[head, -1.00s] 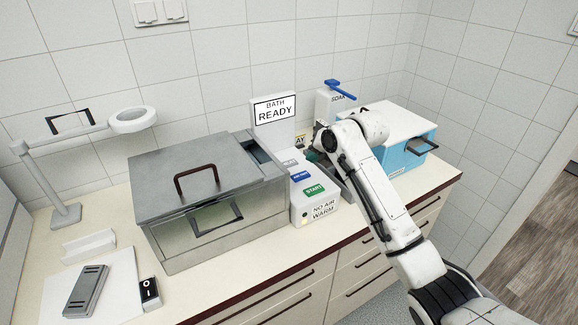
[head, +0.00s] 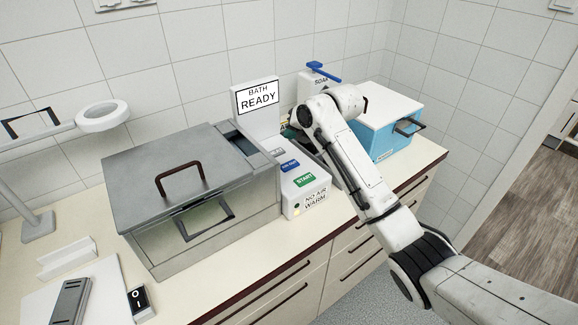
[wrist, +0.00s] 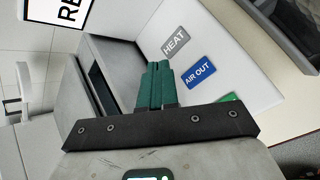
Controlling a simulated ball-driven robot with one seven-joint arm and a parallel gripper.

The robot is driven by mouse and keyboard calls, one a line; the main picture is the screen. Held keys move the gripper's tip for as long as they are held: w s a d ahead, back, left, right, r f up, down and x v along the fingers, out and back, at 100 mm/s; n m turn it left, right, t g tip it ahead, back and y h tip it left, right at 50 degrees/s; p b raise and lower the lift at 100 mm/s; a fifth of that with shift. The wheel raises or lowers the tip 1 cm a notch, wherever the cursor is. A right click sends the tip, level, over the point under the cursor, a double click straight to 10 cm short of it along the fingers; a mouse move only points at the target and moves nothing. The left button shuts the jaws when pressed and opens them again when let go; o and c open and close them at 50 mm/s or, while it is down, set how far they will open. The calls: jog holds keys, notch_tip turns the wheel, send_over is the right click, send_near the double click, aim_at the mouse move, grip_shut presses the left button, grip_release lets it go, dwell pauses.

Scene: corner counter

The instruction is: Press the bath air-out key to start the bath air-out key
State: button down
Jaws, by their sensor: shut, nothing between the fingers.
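The blue AIR OUT key (head: 290,166) is on the sloped white control panel of the bath, between the grey HEAT key (wrist: 176,42) and the green START key (head: 305,179). The AIR OUT key also shows in the wrist view (wrist: 199,73). My gripper (wrist: 157,66) has green fingers, shut together and empty, left of the HEAT and AIR OUT keys in the wrist view. I cannot tell its height over the panel. In the head view the fingers are mostly hidden behind my arm. The bath display (head: 257,97) reads BATH READY. A label (head: 315,197) reads NO AIR WARM.
The metal bath (head: 192,203) with a lidded top stands left of the panel. A soap dispenser (head: 312,88) with a blue lever and a blue box (head: 384,139) stand behind and right of my arm. A black switch (head: 139,300) lies at front left.

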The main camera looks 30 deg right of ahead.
aim_at(292, 166)
notch_tip(292, 166, down, 8)
jog(key=b, duration=0.4)
jog(key=shift+r, duration=0.2)
dwell(1.7)
jog(key=shift+f+b, duration=0.4)
jog(key=shift+b, duration=0.2)
jog(key=shift+f+b, duration=0.35)
jog(key=shift+f, duration=0.1)
dwell(0.4)
jog(key=shift+r, duration=0.1)
jog(key=shift+r+p, duration=0.55)
jog(key=shift+r, duration=0.2)
jog(key=shift+r+p, duration=1.5)
jog(key=shift+r, duration=1)
